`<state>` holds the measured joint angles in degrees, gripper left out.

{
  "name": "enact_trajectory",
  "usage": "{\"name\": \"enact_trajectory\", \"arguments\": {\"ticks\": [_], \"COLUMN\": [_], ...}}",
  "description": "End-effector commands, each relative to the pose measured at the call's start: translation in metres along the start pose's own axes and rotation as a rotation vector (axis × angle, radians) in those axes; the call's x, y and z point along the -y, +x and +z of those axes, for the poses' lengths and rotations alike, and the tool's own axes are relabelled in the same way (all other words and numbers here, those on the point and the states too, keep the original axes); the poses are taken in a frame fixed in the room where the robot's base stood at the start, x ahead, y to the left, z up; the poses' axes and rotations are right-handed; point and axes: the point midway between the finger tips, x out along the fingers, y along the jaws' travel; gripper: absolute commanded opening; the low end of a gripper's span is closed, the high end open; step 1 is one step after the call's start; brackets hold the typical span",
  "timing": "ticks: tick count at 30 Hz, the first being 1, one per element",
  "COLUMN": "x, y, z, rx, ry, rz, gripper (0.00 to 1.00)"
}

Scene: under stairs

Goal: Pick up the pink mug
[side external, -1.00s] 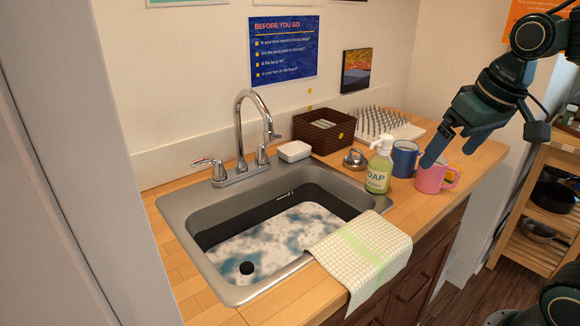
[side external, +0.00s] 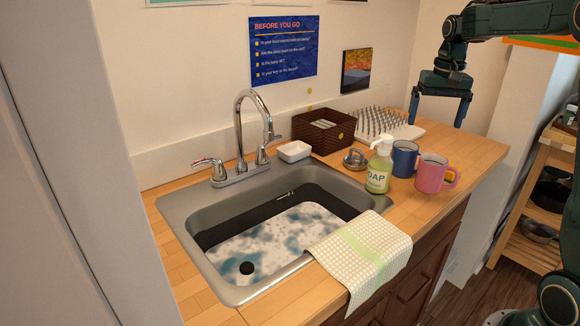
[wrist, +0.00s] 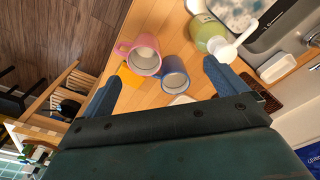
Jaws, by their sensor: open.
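The pink mug (side external: 433,174) stands upright on the wooden counter near its front right edge, its handle toward the right. A blue mug (side external: 404,158) stands just behind and left of it. My gripper (side external: 436,122) is open and empty, fingers pointing down, above the back right part of the counter and apart from both mugs. In the wrist view the pink mug (wrist: 143,58) and the blue mug (wrist: 174,77) both show in the space ahead of my spread fingers (wrist: 160,80), with their open tops visible.
A green soap bottle (side external: 379,168) stands left of the mugs. A drying rack with spikes (side external: 376,122) and a brown basket (side external: 322,131) sit at the back. The sink (side external: 180,215) and a draped towel (side external: 362,250) lie left.

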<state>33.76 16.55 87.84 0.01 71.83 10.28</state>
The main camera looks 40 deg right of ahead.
Motion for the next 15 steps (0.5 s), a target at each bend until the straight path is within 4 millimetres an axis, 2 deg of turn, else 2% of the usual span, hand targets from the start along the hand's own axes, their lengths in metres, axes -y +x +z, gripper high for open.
{"name": "enact_trajectory", "arguments": {"ticks": [1, 6, 15], "x": [-0.009, -0.029, -0.038], "y": [0.008, 0.024, 0.032], "z": [-0.011, -0.033, -0.043], "rx": [0.016, 0.050, 0.064], "ry": [0.029, 0.091, 0.120], "rz": [0.004, 0.012, 0.016], "gripper": [0.97, 0.97, 0.97]}}
